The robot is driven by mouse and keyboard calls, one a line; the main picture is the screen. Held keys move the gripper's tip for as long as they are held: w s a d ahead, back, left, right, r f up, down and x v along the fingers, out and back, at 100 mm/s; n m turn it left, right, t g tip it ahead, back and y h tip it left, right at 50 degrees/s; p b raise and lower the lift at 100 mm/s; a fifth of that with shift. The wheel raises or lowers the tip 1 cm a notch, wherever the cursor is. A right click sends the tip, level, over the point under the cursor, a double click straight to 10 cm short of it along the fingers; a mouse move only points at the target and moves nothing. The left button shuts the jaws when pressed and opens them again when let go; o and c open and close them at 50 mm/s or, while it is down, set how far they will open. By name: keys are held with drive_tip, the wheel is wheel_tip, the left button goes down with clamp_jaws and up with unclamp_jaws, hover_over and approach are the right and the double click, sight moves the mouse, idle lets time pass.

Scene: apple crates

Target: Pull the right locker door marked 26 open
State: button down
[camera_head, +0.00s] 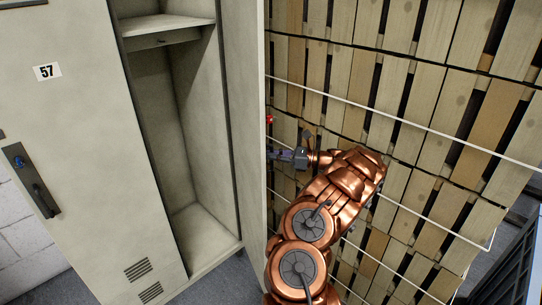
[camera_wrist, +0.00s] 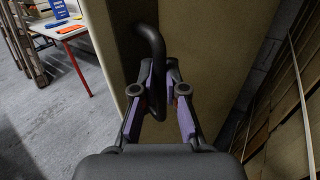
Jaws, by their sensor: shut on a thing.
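The right locker door (camera_head: 243,130) stands swung wide open, and its inner face shows. Its number is hidden in both views. The wrist view shows the door's outer panel (camera_wrist: 220,50) and a dark curved handle (camera_wrist: 152,45). My gripper (camera_head: 287,155) is on the outer side of the door, partly hidden by the door's edge in the head view. In the wrist view my gripper (camera_wrist: 163,95) is shut on the lower part of the handle.
The open locker compartment (camera_head: 175,130) is empty, with a shelf near its top. The left door marked 57 (camera_head: 60,130) is shut. Stacked wooden crates (camera_head: 400,90) stand close on the right. A table (camera_wrist: 68,32) with a blue sign stands at left in the wrist view.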

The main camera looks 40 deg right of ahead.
drive_tip(key=shift+w, duration=0.25)
drive_tip(key=c, duration=1.4)
unclamp_jaws()
drive_tip(key=shift+w+f, duration=0.2)
drive_tip(key=shift+w, duration=0.05)
drive_tip(key=shift+o, duration=1)
drive_tip(key=shift+s, duration=0.2)
drive_tip(key=shift+r, duration=0.1)
